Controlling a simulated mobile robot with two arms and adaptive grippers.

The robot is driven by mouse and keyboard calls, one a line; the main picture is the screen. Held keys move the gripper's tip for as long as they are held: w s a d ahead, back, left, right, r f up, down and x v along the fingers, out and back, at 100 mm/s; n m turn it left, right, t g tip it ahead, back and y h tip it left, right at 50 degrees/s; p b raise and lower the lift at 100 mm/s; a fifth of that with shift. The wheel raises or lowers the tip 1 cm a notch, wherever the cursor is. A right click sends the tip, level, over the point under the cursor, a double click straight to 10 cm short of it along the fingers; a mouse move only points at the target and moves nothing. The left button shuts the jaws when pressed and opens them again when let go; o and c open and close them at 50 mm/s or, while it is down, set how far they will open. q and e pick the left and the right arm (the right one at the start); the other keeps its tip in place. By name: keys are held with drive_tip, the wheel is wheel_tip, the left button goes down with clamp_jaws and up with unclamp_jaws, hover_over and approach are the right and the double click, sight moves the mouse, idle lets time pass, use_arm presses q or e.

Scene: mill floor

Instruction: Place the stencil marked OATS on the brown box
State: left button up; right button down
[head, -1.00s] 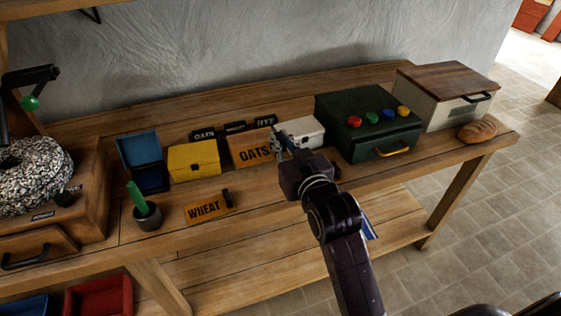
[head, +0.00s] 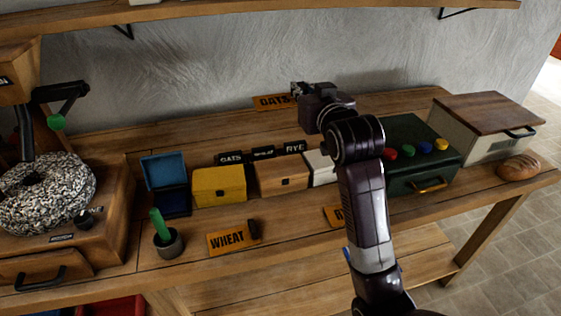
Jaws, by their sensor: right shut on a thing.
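The orange stencil marked OATS (head: 270,102) is in my right gripper (head: 297,92), which is shut on its right end. It is held up behind and above the row of boxes, against the back wall. The brown box (head: 282,178) stands on the bench below it, lid closed, between a yellow box (head: 218,187) and a white box (head: 320,168). My right arm partly hides the white box. My left gripper is not in view.
The WHEAT stencil (head: 227,242) lies at the front, beside a pot with a green-handled tool (head: 168,243). Another stencil (head: 333,216) is partly behind my arm. Black label plates (head: 262,153) stand behind the boxes. A green case (head: 425,165) and bread (head: 519,167) are right.

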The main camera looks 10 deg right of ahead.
hover_over(299, 163)
wheel_tip(299, 163, down, 14)
drive_tip(key=shift+a+f, duration=0.1)
drive_tip(key=shift+f, duration=0.75)
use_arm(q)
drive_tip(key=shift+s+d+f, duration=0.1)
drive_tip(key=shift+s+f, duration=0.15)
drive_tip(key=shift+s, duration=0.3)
use_arm(e)
drive_tip(key=shift+f, duration=1.9)
drive_tip(key=shift+f+b, duration=0.15)
drive_tip(key=shift+b, duration=0.15)
drive_tip(key=c, duration=2)
unclamp_jaws()
drive_tip(key=shift+o, duration=0.2)
